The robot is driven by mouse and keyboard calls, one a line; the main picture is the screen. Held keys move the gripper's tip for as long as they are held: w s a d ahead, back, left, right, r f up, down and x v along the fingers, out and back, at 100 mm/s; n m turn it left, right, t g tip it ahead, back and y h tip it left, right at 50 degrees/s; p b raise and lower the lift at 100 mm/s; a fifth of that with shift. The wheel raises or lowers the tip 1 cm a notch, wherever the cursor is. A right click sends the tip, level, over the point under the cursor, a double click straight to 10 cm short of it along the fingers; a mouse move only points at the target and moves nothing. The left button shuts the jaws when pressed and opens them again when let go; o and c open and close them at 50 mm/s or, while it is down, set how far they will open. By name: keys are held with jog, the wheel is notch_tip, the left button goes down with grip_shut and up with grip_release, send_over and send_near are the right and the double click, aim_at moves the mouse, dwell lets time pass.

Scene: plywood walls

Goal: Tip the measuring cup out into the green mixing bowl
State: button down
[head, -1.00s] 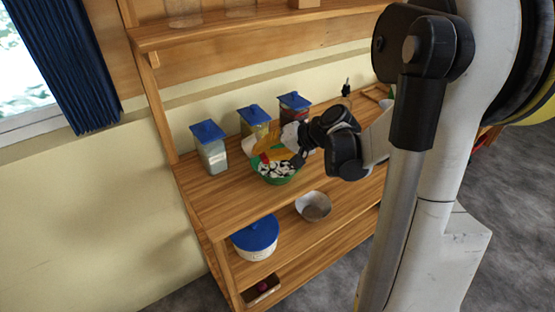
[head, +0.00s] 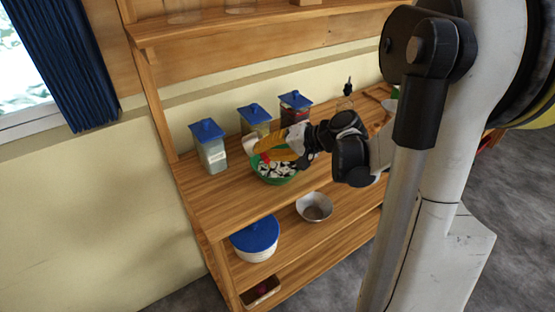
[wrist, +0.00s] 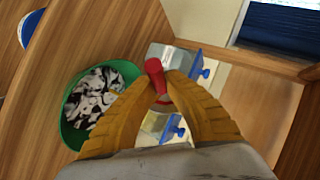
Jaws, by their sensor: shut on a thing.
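My gripper (head: 278,150) has yellow fingers, seen again in the wrist view (wrist: 163,92). They are shut on the red handle (wrist: 154,67) of the measuring cup. The cup's pale body (head: 250,144) shows at the fingertips in the head view, over the back-left side of the green mixing bowl (head: 259,173). The bowl stands on the worktop and also shows in the wrist view (wrist: 70,133), left of the fingers. Black-and-white pieces (wrist: 98,98) lie in it. The cup's inside is hidden. In the wrist view I cannot clearly separate its body from the canister behind.
Blue-lidded canisters stand along the back: left (head: 210,157), middle (head: 246,126) and right (head: 290,115). A metal bowl (head: 314,207) and a blue-lidded pot (head: 256,242) are on the shelf below. The worktop (head: 208,190) is clear at front left.

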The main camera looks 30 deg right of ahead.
jog(key=shift+s+d+f+t+y+b, duration=0.15)
jog(key=shift+f+t+y+b, duration=0.45)
jog(key=shift+b, duration=0.9)
